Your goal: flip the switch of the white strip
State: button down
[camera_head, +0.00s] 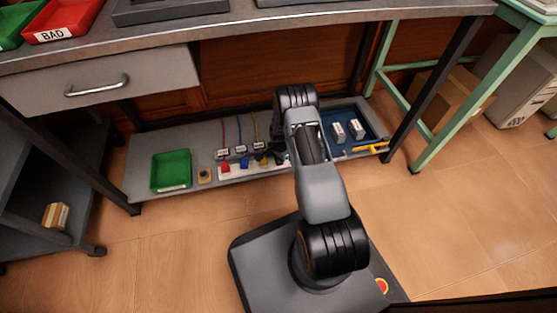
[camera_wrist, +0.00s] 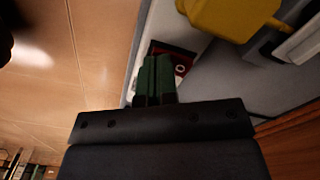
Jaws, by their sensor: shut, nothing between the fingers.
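The white strip (camera_head: 234,171) lies near the front edge of the low shelf, with red, blue and yellow plugs in it. My arm hides its right end in the head view. In the wrist view, the pale strip (camera_wrist: 168,26) carries a dark red switch (camera_wrist: 182,67) with a white ring mark, partly covered by my fingers. My gripper (camera_wrist: 157,62) is shut and empty, its green-dark fingertips overlapping the switch's near side. I cannot tell whether they touch it. A yellow plug (camera_wrist: 232,14) stands beyond the switch.
On the low shelf (camera_head: 140,150), a green tray (camera_head: 171,170) and a small wooden block (camera_head: 204,176) lie left of the strip. A blue tray (camera_head: 368,131) and a yellow tool (camera_head: 372,148) lie to the right. The bench top (camera_head: 235,22) overhangs above.

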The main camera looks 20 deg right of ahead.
jog(key=shift+r+p, duration=2.4)
jog(key=shift+r, duration=1.15)
jog(key=shift+f, duration=0.1)
